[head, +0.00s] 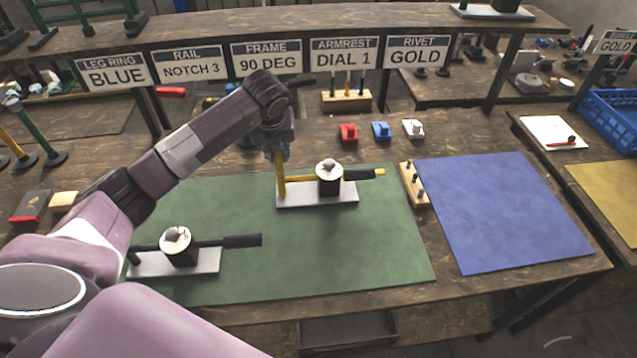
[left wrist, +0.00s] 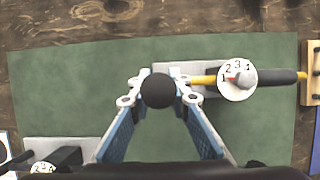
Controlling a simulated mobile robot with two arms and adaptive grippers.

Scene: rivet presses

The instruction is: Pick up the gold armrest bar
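The gold armrest bar (head: 281,180) has an upright part at the left end of the right-hand press (head: 318,194). A horizontal gold rod (head: 300,178) runs from beside it to the press's white numbered dial (head: 329,169), with a black sleeve (head: 357,174) beyond. My left gripper (head: 277,157) is at the top of the upright part. My right gripper is not in view.
Another dial press (head: 205,262) stands at the left of the green mat (head: 350,250). A pegged wooden block (head: 420,199) lies between green and blue mats (head: 505,215). Red, blue and white pieces (head: 381,131) sit behind, below the sign shelf. The blue mat is clear.

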